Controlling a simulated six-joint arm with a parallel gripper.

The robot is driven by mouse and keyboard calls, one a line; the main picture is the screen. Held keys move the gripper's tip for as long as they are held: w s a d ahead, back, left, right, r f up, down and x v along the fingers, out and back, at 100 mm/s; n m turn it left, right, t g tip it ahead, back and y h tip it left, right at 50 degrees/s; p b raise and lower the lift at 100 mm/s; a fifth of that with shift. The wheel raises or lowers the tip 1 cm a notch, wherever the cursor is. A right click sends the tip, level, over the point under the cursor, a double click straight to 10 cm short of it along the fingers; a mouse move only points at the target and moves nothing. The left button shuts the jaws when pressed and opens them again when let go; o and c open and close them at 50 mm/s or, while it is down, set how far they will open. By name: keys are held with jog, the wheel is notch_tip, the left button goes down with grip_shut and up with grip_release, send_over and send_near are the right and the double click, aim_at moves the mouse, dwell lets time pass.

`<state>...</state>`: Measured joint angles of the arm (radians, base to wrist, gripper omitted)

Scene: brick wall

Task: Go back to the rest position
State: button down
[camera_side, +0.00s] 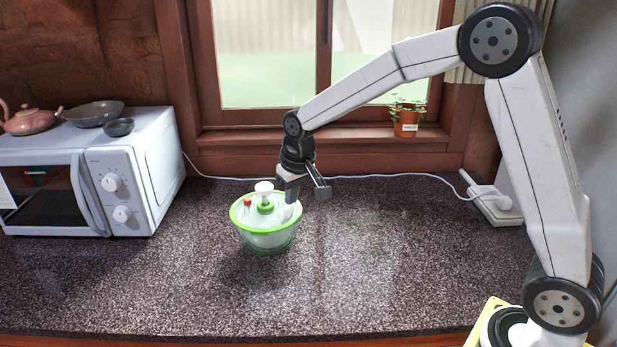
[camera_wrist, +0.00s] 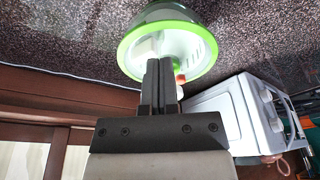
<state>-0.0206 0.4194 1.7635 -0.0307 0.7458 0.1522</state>
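My gripper (camera_side: 294,197) hangs from the arm, pointing down over the right side of a salad-spinner-like bowl (camera_side: 265,240) with a green rim. The bowl has a white knob on a green collar, a small red button and a white part at its right rim near my fingertips. In the wrist view my gripper (camera_wrist: 159,62) has its two dark fingers side by side, almost touching, with nothing seen between them. The bowl (camera_wrist: 203,62) lies beyond the fingers, which hide part of it. I cannot tell whether the fingertips touch the bowl.
A white microwave (camera_side: 150,160) stands at the left, with a teapot (camera_side: 32,120) and dark bowls (camera_side: 95,113) on top. A potted plant (camera_side: 405,128) sits on the window sill. A white socket box (camera_side: 495,205) and cable lie at the back right. The speckled counter (camera_side: 390,270) is clear in front.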

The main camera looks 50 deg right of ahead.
jog(key=s+f, duration=0.3)
jog(key=s, duration=0.7)
jog(key=s+f+n, duration=0.1)
jog(key=s+f, duration=0.1)
jog(key=s, duration=0.9)
jog(key=shift+d+f, duration=0.3)
jog(key=shift+f, duration=0.1)
